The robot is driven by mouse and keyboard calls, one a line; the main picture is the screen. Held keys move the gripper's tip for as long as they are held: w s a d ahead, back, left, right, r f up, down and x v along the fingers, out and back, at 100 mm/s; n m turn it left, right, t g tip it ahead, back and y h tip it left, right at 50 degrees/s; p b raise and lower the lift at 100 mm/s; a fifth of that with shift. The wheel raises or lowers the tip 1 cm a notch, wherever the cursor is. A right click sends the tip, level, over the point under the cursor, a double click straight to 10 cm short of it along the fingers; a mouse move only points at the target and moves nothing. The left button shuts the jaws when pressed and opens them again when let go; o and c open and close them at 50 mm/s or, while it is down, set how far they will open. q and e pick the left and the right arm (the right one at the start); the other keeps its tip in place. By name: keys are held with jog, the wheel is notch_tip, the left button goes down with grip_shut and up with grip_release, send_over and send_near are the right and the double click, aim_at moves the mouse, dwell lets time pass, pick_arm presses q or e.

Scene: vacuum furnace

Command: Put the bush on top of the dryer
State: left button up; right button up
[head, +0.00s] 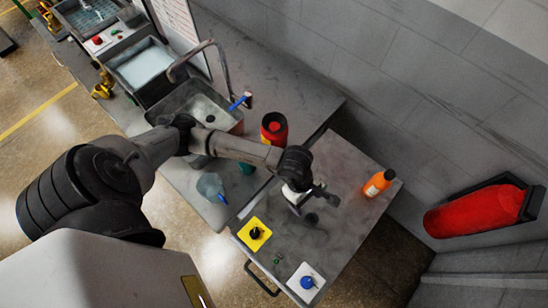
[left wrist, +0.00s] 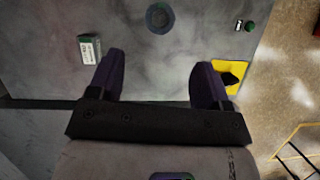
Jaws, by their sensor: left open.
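My left gripper (head: 306,203) is over the grey-topped cabinet, empty. Its two dark fingers stand apart in the left wrist view (left wrist: 160,70). A small dark round piece (head: 312,218), possibly the bush, lies on the cabinet top just beyond the fingers. A grey ring-like piece (left wrist: 159,18) shows ahead of the fingers in the left wrist view, apart from them. I cannot tell for sure which thing is the dryer; the grey-topped cabinet (head: 345,165) with a front handle may be it. My right gripper is not in view.
A yellow plate with a black knob (head: 254,233), a white plate with a blue knob (head: 307,282), and an orange bottle (head: 378,183) are on the cabinet top. A red container (head: 274,128) stands behind my forearm. A red extinguisher (head: 475,212) is at the right wall.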

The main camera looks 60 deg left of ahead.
pick_arm(q)
jog(key=s+d+r+n+t+h, duration=0.2)
jog(key=d+r+n+h, duration=0.3)
jog(key=d+r+h, duration=0.55)
jog(key=w+a+r+n+t+y, duration=0.25)
jog(key=r+n+t, duration=0.25)
jog(key=n+t, duration=0.45)
jog(key=w+a+r+n+t+y, duration=0.1)
jog(key=w+a+r+n+t, duration=0.35)
jog(key=n, duration=0.75)
jog(key=s+a+f+n+g+y, duration=0.2)
jog(key=a+f+n+y, duration=0.3)
jog(key=n+y, duration=0.3)
jog(key=s+a+f+n+g+y, duration=0.1)
jog(key=s+a+f+n+y, duration=0.35)
jog(key=n, duration=0.65)
jog(key=s+f+n+g+h, duration=0.1)
jog(key=s+f+n+g, duration=0.4)
jog(key=s+f+g, duration=0.5)
jog(key=s, duration=0.2)
jog(key=shift+s+a+f, duration=0.15)
jog(key=shift+s+a, duration=0.05)
jog(key=shift+s, duration=0.2)
notch_tip(320, 180, up, 15)
jog(key=p, duration=1.5)
